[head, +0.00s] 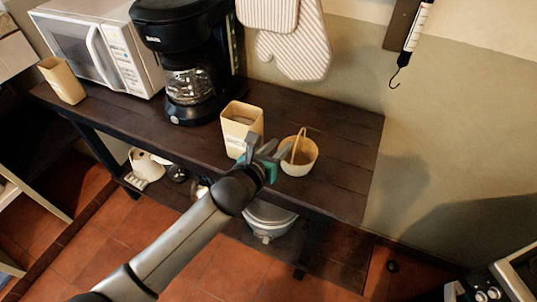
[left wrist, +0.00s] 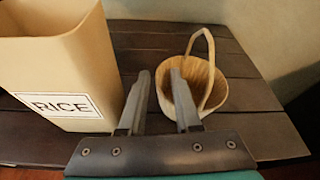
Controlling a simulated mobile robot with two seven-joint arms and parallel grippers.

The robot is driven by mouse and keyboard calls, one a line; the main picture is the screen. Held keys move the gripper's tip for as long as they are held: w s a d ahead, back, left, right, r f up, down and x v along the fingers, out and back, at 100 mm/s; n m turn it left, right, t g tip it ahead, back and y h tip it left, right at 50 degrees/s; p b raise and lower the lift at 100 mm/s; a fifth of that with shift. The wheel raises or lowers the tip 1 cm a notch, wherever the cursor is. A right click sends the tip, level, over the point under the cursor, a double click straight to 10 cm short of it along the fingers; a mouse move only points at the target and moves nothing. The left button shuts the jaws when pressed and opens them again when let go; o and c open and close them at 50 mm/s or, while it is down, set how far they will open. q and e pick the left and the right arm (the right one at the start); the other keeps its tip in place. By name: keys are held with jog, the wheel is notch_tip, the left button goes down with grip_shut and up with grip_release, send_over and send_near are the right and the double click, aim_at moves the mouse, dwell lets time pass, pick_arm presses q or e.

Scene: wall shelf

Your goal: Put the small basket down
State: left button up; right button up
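The small basket (head: 299,168) is cream-coloured with a thin arched handle. It appears upright on the dark wooden shelf (head: 340,135), near the front right part. My left gripper (head: 268,149) is at the basket's left side. In the left wrist view, the basket (left wrist: 213,98) is at the right, and my left gripper's fingers (left wrist: 160,78) are apart. The right finger overlaps the basket's near left wall, and the left finger is outside it. Contact with the wall cannot be told. My right gripper is not in view.
A tan RICE canister (head: 241,125) stands close left of the gripper. Behind it are a black coffee maker (head: 190,50) and a white microwave (head: 125,60). Another tan canister (head: 62,82) is at far left. The shelf right of the basket is clear.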

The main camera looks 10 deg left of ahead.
pick_arm(q)
jog(key=p+v, duration=0.2)
jog(key=v, duration=1)
jog(key=s+a+f+n+g+y, duration=0.1)
jog(key=s+a+f+n+g, duration=0.15)
jog(key=f+n, duration=0.5)
jog(key=s+a+f+n+g+y, duration=0.15)
jog(key=a+f+n, duration=0.3)
jog(key=f, duration=0.65)
jog(key=s+a+f+n+g+y, duration=0.1)
jog(key=s+a+f+n+y, duration=0.15)
jog(key=f+n, duration=0.5)
jog(key=s+f+n+g, duration=0.2)
jog(key=s+f+n, duration=0.3)
jog(key=s, duration=0.4)
jog(key=s+a+f+n+g, duration=0.1)
jog(key=s+f+n+g, duration=0.1)
jog(key=s+f+n, duration=0.3)
jog(key=s+a+f+n+g, duration=0.1)
jog(key=s+f+n+g, duration=0.2)
jog(key=s, duration=1)
notch_tip(320, 180, down, 3)
jog(key=n, duration=0.3)
jog(key=shift+s, duration=0.35)
jog(key=shift+a+n, duration=0.15)
jog(key=shift+n, duration=0.1)
